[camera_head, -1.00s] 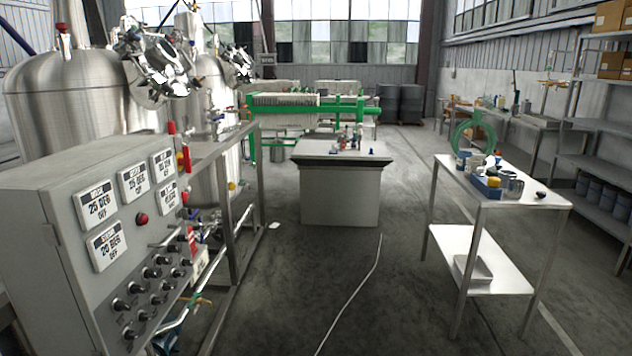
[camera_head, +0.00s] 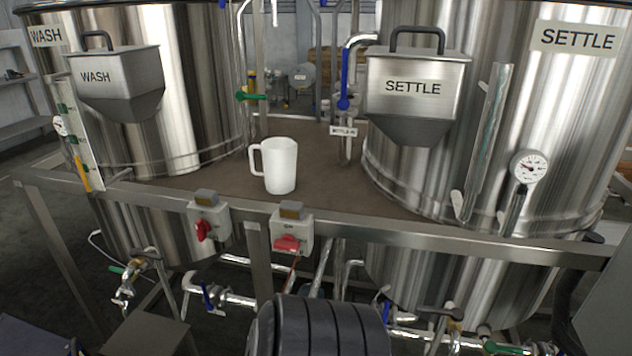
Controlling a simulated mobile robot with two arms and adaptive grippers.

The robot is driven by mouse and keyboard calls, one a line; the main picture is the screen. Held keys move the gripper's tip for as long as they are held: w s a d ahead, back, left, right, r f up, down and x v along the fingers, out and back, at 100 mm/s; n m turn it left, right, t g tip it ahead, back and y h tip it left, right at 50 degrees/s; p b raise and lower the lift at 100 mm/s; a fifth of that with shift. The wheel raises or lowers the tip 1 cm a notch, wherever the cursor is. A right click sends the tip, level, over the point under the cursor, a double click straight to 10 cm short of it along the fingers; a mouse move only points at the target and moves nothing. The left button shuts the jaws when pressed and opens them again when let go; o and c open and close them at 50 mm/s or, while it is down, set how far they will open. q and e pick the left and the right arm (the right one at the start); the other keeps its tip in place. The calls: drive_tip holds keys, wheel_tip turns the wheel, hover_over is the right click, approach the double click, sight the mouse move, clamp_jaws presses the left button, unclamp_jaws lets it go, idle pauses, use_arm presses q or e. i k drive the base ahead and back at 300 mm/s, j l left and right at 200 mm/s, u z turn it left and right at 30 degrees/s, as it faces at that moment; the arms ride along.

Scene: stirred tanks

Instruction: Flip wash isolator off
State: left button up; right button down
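Two small grey isolator boxes with red rotary handles are fixed to the front rail. The left isolator (camera_head: 208,222) is nearer the WASH tank (camera_head: 205,90), and its red handle stands roughly upright, slightly tilted. The right isolator (camera_head: 292,232) has its red handle lying roughly level. The small plates on top of both are too small to read, so I cannot tell by label which one is for wash. Neither of my grippers shows.
The SETTLE tank (camera_head: 540,110) stands at the right, with a dial gauge (camera_head: 529,167). A white jug (camera_head: 279,165) stands on the brown deck behind the steel rail (camera_head: 400,232). Pipes and valves run below. A dark ribbed cylinder (camera_head: 335,325) fills the bottom centre.

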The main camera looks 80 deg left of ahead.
sight(203, 226)
drive_tip(key=u, duration=3.4)
